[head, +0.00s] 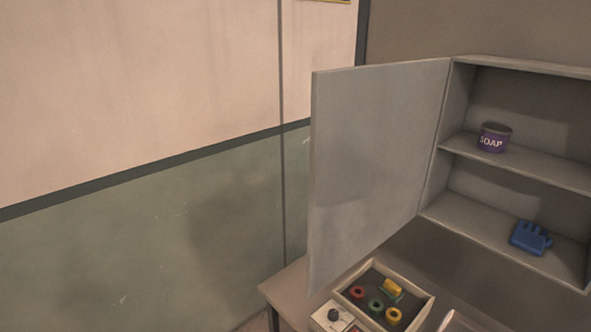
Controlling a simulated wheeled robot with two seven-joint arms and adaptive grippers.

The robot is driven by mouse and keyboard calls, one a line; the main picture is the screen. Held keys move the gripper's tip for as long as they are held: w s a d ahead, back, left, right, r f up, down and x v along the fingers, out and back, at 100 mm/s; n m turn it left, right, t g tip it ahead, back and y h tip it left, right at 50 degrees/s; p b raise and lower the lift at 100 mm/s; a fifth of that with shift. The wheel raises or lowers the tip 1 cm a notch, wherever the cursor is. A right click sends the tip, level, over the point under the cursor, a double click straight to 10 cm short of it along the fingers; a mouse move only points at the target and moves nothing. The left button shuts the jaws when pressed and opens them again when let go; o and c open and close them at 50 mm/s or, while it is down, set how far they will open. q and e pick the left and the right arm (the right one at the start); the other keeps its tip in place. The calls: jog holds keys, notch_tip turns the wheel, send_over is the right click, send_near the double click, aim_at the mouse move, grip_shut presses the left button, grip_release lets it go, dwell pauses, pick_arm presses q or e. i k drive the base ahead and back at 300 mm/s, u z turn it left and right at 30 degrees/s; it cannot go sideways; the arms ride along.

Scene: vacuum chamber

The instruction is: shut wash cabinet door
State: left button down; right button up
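The wash cabinet (450,183) is a grey wall cabinet at the right of the head view. Its door (375,165) stands wide open, hinged on the cabinet's left edge and swung out toward me on the left. A purple soap tin (494,138) stands on the middle shelf (530,168). A blue glove-shaped item (530,238) lies on the cabinet floor. The cabinet's right side is cut off by the picture edge. Neither of my grippers shows in this view.
Below the cabinet, a table (287,290) holds a tray (424,310) with red, green and yellow rings and a yellow block. A small box with a black knob (333,314) sits beside it. The wall (150,230) left of the door is bare.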

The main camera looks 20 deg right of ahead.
aim_at(373, 127)
jog(key=u, duration=0.5)
jog(key=i, duration=1.85)
jog(key=z, duration=3.35)
